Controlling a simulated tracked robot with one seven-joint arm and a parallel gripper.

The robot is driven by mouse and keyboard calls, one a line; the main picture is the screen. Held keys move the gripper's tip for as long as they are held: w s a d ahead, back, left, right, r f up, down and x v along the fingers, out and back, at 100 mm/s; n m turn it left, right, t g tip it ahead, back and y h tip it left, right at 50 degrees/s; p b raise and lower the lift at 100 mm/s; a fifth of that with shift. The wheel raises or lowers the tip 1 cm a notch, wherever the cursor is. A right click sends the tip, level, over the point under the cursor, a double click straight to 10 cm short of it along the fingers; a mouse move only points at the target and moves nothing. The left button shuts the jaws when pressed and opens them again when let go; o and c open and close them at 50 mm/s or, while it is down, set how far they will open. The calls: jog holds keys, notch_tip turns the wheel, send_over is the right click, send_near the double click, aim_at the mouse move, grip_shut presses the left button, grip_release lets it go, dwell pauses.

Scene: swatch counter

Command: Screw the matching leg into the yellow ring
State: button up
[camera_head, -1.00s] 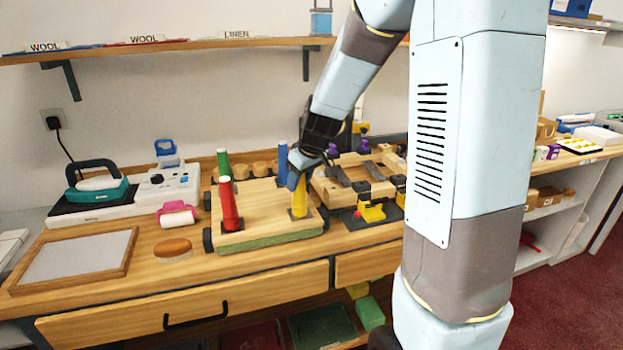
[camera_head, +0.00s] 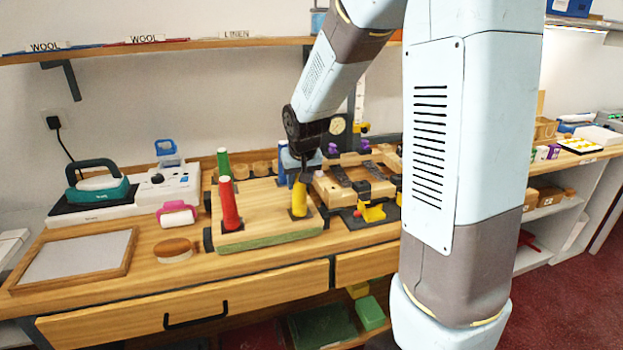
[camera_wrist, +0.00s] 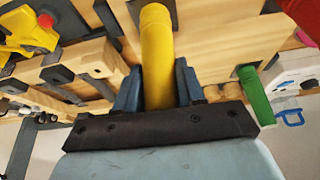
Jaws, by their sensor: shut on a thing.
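The yellow leg (camera_head: 299,201) stands upright at the right front corner of the wooden board (camera_head: 262,231), on a dark square mount. My gripper (camera_head: 303,178) is above it, shut on its upper part. In the wrist view my gripper (camera_wrist: 158,88) has its blue fingers on both sides of the yellow leg (camera_wrist: 157,45). The yellow ring cannot be made out at the leg's foot, so I cannot tell how deep the leg sits. A red leg (camera_head: 230,206), a green leg (camera_head: 223,164) and a partly hidden blue leg (camera_head: 283,160) stand at the other corners.
A wooden frame with clamps (camera_head: 350,187) stands close to the right of the board. A pink-handled roller (camera_head: 177,215), a wooden brush (camera_head: 173,249), a framed panel (camera_head: 78,256) and an iron (camera_head: 97,184) are to the left. A shelf (camera_head: 180,47) runs above.

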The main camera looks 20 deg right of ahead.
jog(key=shift+m+h, duration=0.6)
jog(key=shift+m, duration=0.9)
jog(key=o, duration=0.8)
